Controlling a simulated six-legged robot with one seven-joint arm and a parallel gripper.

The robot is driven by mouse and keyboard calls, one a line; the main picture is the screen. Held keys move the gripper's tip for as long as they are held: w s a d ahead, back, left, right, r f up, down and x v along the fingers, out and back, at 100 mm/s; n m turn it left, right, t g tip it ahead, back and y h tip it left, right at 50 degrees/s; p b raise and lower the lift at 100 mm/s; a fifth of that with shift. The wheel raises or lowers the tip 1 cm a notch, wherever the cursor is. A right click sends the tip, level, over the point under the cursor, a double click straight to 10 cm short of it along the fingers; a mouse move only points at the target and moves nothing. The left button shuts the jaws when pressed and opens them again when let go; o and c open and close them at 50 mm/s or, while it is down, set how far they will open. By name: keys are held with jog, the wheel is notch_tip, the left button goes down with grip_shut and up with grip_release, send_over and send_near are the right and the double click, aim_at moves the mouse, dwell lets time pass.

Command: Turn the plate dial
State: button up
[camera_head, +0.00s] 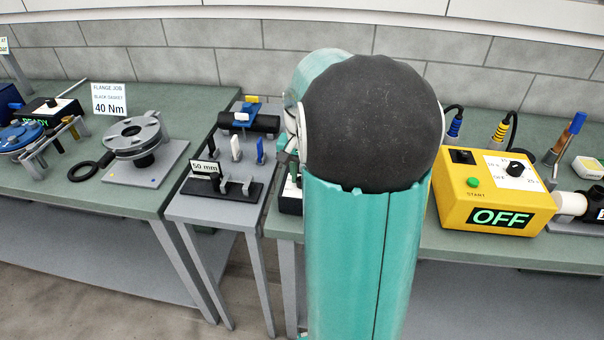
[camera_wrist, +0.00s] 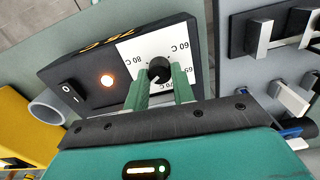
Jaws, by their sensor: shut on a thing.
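The plate dial (camera_wrist: 159,66) is a round black knob on a white scale (camera_wrist: 183,43) marked with temperatures, including 60 C and 80 C. The scale is on a black box (camera_wrist: 72,92) with a lit orange lamp (camera_wrist: 107,80), a black rocker switch (camera_wrist: 69,92) and orange "75 C" lettering on its edge. My gripper (camera_wrist: 161,80) has its two green fingers on either side of the knob and is shut on it. The fingers hide part of the scale, and I cannot read where the knob points. In the head view my arm hides the dial.
A yellow box (camera_head: 495,195) reading OFF stands right of my arm. A black stand marked 50 mm (camera_head: 222,190) and a flange on a grey plate (camera_head: 150,160) are on the left. In the wrist view a dark rack with grey blocks (camera_wrist: 262,35) is close on the right.

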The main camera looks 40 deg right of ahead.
jog(key=o, duration=1)
notch_tip(320, 180, up, 14)
dwell(0.6)
jog(key=s+a+f+n+t, duration=0.1)
jog(key=s+a+n+t, duration=0.1)
jog(key=a, duration=0.7)
jog(key=s+a+f+n+t, duration=0.1)
jog(key=s+a+n, duration=0.4)
jog(key=a, duration=0.4)
jog(key=s+a+f+n+t, duration=0.2)
jog(key=s+a+n, duration=0.1)
jog(key=a, duration=0.6)
jog(key=shift+s+a+n+t, duration=0.15)
jog(key=shift+s+n+t, duration=0.2)
jog(key=shift+n, duration=0.25)
